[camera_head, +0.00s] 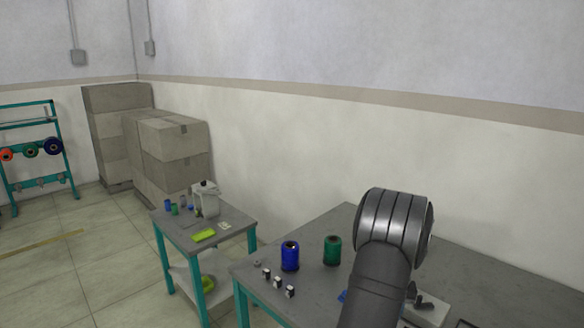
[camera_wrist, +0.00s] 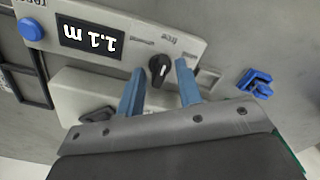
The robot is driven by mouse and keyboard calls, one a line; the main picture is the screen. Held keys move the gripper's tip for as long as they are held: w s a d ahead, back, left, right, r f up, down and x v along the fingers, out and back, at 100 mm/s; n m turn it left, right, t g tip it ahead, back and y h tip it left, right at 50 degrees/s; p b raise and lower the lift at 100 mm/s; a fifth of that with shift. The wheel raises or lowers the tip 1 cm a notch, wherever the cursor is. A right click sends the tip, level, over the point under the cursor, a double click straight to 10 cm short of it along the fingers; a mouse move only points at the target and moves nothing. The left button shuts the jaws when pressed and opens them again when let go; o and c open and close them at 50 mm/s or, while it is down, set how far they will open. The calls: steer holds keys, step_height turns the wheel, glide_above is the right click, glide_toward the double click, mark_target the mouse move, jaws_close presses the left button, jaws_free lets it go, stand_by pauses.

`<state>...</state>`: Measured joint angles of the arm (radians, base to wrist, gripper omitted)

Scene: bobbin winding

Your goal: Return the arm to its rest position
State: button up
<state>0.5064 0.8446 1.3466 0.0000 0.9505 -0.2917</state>
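In the wrist view my gripper (camera_wrist: 160,90) has its two blue-grey fingers spread apart, with nothing held between them. A black knob (camera_wrist: 159,69) on a light grey machine (camera_wrist: 196,50) shows between and just beyond the fingertips; I cannot tell whether they touch it. The machine's display (camera_wrist: 90,38) reads "1.1 m", upside down in the picture. A round blue button (camera_wrist: 31,30) sits beside the display. In the head view my dark arm stands over the near table at the right and hides the gripper and most of the machine.
The near table (camera_head: 328,288) holds a blue spool (camera_head: 290,256), a green spool (camera_head: 332,250) and several small bobbins (camera_head: 278,282). A blue clip-like part (camera_wrist: 255,83) lies right of the machine. A smaller table (camera_head: 190,236), stacked boxes (camera_head: 170,150) and a spool rack (camera_head: 35,150) stand farther left.

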steer(key=shift+n, duration=1.2)
steer(key=shift+r, duration=3.1)
